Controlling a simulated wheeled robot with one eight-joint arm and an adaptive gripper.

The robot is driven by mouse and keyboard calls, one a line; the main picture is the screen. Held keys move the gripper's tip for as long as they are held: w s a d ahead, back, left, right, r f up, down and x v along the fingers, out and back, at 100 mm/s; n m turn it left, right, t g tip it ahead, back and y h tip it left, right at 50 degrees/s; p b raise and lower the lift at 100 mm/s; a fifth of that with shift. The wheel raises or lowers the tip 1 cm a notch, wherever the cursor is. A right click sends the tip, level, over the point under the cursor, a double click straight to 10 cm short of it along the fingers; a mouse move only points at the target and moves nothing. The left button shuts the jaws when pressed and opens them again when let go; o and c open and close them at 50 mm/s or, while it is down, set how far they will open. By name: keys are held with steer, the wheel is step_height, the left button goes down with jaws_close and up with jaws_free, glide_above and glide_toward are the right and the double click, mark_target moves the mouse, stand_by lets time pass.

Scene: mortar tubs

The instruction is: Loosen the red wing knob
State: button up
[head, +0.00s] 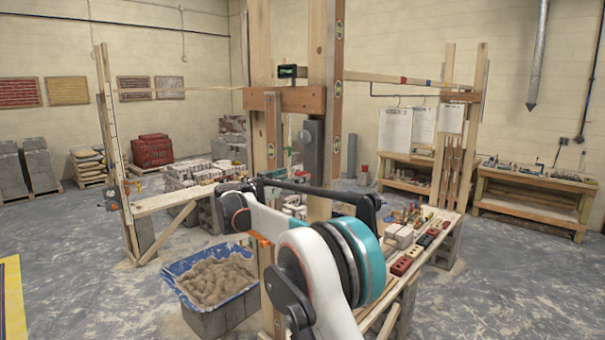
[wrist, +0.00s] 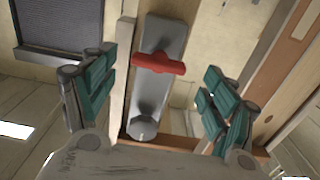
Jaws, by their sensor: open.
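The red wing knob (wrist: 158,64) shows in the wrist view, a short red bar lying crosswise on a grey metal plate (wrist: 163,33). A grey round bolt head (wrist: 142,127) sits lower on the same plate. My gripper (wrist: 158,92) is open, with one teal-padded finger to the left of the knob and one to the right. Neither finger touches the knob.
Upright wooden posts (head: 260,40) and a wooden crosspiece (head: 290,100) stand close around my arm. A blue tub of mortar (head: 185,290) is at lower left. A plank with bricks (head: 402,265) lies at right. Grey floor is open at far left.

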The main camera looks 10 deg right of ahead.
mark_target(303, 174)
steer(key=p+x, duration=0.1)
steer(key=x, duration=0.4)
steer(key=c, duration=1.1)
